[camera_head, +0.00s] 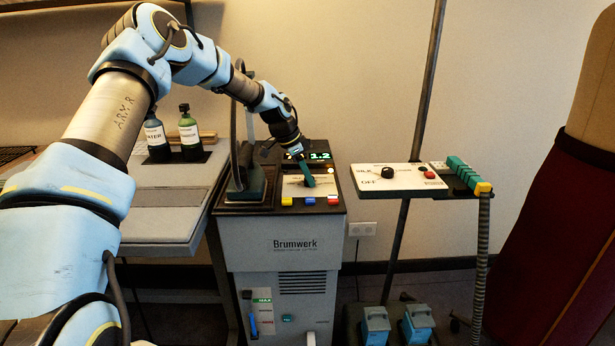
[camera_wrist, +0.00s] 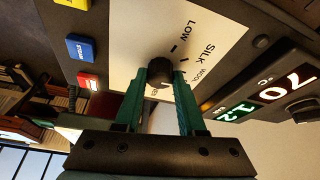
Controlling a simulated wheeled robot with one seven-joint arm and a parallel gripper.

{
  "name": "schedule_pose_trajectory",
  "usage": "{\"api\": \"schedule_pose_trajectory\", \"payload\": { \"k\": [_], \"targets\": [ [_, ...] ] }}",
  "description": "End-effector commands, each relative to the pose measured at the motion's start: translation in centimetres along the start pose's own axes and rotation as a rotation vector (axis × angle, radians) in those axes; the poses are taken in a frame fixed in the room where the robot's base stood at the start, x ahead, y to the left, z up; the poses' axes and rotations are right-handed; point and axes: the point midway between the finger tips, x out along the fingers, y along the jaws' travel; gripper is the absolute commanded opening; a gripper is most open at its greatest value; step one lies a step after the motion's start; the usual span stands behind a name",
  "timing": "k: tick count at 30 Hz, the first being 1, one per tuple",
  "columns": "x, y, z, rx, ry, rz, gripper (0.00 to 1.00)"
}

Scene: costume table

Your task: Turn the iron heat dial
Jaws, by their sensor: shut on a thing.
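The heat dial is a small black knob (camera_wrist: 158,67) on a white panel (camera_wrist: 130,35) marked LOW, SILK and a partly hidden word like WOOL. The panel is on top of the grey Brumwerk station (camera_head: 285,228). My gripper (camera_head: 308,182) reaches down onto it, its teal fingers hiding most of the knob in the head view. In the wrist view my gripper (camera_wrist: 161,82) has one finger on each side of the knob and is shut on it. The dial's exact setting is hard to read.
A red 70 °C readout (camera_wrist: 287,88) and a green readout (camera_wrist: 237,112) sit beside the panel. Blue (camera_wrist: 80,48), yellow and red buttons line its edge. A teal iron (camera_head: 250,184) stands left of my gripper. Another panel (camera_head: 398,177) with a black knob is at right.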

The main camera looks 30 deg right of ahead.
Motion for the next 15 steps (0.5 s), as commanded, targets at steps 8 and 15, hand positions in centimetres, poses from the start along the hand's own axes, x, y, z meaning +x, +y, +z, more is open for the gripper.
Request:
{"api": "schedule_pose_trajectory", "payload": {
  "k": [8, 15],
  "targets": [
    [0.02, -0.08, 0.09, 0.047, -0.001, 0.02, 0.0],
    [0.03, -0.07, 0.11, 0.051, -0.002, 0.022, 0.0]
  ]
}}
